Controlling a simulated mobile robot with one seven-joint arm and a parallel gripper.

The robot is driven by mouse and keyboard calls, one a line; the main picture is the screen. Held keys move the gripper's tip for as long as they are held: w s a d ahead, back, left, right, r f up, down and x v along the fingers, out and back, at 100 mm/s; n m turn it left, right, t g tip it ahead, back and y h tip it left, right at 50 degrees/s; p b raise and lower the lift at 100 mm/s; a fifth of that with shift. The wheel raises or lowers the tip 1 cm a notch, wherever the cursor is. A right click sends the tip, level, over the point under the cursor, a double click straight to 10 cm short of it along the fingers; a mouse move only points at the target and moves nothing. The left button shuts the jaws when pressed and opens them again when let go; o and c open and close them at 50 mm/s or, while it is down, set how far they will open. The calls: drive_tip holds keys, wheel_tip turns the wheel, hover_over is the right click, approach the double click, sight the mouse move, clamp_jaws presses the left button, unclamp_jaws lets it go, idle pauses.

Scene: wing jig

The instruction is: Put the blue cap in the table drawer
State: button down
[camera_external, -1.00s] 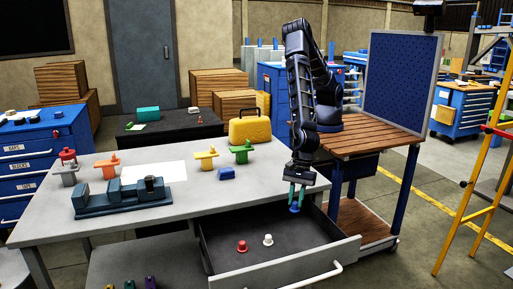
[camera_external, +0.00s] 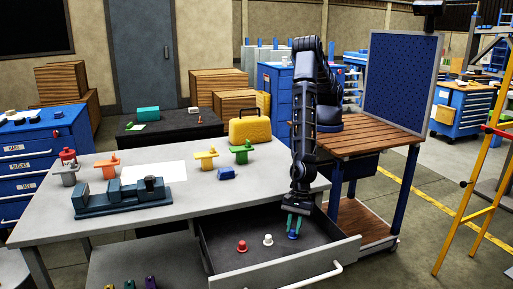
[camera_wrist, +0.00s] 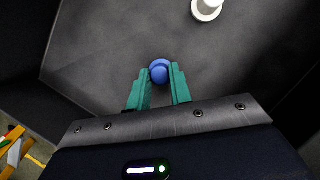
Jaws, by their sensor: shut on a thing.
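The blue cap (camera_external: 293,235) is between the green fingers of my gripper (camera_external: 294,222), low inside the open table drawer (camera_external: 222,261). In the wrist view the blue cap (camera_wrist: 159,71) sits at the fingertips of my gripper (camera_wrist: 160,82), which is shut on it. The dark drawer floor (camera_wrist: 105,65) lies beneath it. I cannot tell whether the cap touches the floor.
A red cap (camera_external: 242,246) and a white cap (camera_external: 268,240) stand in the drawer to the left of my gripper. A wooden bench (camera_external: 370,139) stands behind right.

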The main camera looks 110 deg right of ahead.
drive_tip(key=shift+f, duration=0.1)
drive_tip(key=c, duration=1.3)
unclamp_jaws()
drive_tip(key=shift+o, duration=0.2)
drive_tip(key=v, duration=1.2)
